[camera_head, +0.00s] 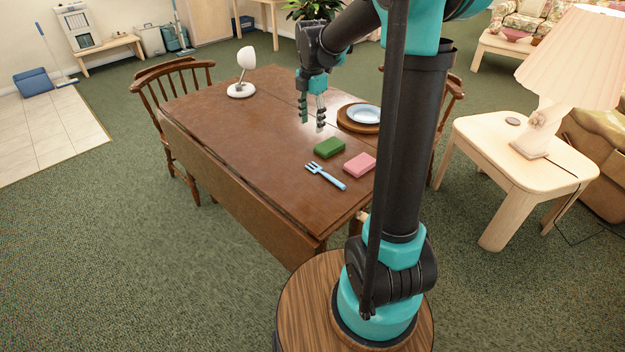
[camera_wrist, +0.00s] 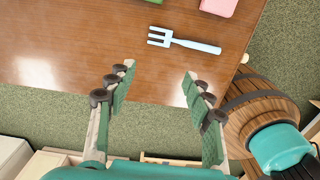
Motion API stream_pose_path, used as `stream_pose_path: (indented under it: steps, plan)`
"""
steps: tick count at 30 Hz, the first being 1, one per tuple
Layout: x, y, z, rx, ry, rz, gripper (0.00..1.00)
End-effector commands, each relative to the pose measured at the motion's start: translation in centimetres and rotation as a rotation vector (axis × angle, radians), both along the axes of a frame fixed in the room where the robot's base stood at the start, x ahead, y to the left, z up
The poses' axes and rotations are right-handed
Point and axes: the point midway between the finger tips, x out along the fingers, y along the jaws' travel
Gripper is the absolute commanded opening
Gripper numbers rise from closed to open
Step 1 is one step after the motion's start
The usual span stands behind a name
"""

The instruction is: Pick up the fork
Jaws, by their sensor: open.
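A light blue fork (camera_head: 325,176) lies flat on the brown wooden table (camera_head: 230,125), near its front right edge. In the wrist view the fork (camera_wrist: 184,41) lies past my fingertips, tines to the left and handle to the right. My gripper (camera_head: 312,124) is above the table, behind and a little left of the fork in the head view, pointing down. In the wrist view my gripper (camera_wrist: 158,72) has its fingers wide apart with nothing between them. It does not touch the fork.
A green block (camera_head: 329,148) and a pink block (camera_head: 359,165) lie close behind and beside the fork. A blue plate (camera_head: 365,113) on a round wooden board (camera_head: 345,122) stands farther back. A white lamp (camera_head: 243,72) stands at the far left. The table's left half is mostly clear.

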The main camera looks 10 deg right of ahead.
Motion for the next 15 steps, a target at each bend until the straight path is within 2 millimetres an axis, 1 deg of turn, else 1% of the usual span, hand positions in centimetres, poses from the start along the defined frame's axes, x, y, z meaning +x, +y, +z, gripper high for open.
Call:
stream_pose_path:
  steps: [2,5,15]
  plan:
    - [0.2,0.0,-0.4,0.0,0.002,0.01,0.52]
    - [0.1,0.0,-1.8,0.0,0.002,0.011,0.52]
    - [0.1,0.1,-8.5,0.0,0.001,0.009,0.52]
